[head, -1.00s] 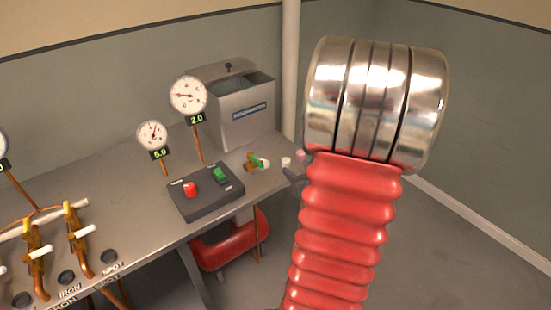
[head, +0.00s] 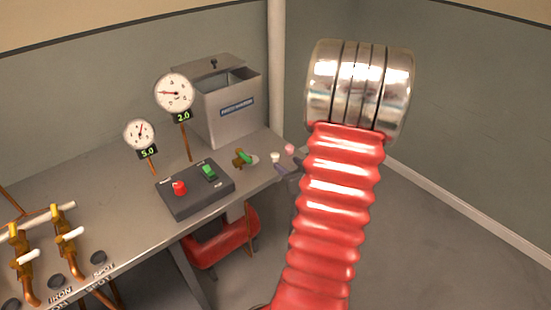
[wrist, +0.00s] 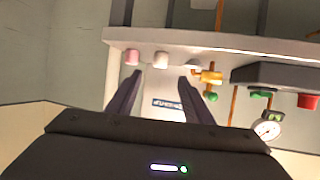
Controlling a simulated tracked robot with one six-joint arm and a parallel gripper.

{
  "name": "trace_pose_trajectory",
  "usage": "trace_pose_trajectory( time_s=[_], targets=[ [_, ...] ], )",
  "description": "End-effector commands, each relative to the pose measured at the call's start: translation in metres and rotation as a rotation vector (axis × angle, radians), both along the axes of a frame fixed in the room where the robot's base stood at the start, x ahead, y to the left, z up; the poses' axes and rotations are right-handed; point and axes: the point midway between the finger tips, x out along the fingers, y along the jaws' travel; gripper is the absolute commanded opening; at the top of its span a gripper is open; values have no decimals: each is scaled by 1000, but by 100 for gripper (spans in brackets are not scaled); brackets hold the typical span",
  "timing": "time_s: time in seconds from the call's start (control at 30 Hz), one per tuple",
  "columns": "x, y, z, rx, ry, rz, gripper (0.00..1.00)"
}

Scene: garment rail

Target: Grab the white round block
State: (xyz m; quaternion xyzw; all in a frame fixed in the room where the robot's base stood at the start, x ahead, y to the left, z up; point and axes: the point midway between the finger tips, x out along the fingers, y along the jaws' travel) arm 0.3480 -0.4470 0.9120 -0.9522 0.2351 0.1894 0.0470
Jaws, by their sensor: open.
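The white round block (head: 275,157) sits near the right end of the grey bench, just beyond the tip of my gripper (head: 284,169), which is mostly hidden behind my red arm in the head view. In the wrist view, the white block (wrist: 161,59) shows between and beyond the two dark purple fingers of my gripper (wrist: 161,76). The fingers are apart with nothing between their tips. A gap between the fingertips and the block cannot be judged exactly.
A pink block (head: 290,148) stands close beside the white one. A brass valve with a green handle (head: 242,157) is on its other side. A control box (head: 195,188), gauges (head: 174,92) and a metal bin (head: 227,105) stand further left on the bench (head: 120,180).

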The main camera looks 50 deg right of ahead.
Motion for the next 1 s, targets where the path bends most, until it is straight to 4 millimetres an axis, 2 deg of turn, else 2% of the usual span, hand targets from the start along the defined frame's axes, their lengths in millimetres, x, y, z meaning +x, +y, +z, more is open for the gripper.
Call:
trace_pose_trajectory(
  time_s=[0.3, 0.77, 1.0],
  targets=[
    [34, -17, -16, 0, 0, 1, 47],
    [39, -20, -19, 0, 0, 0, 47],
    [58, -30, -29, 1, 1, 1, 47]
  ],
)
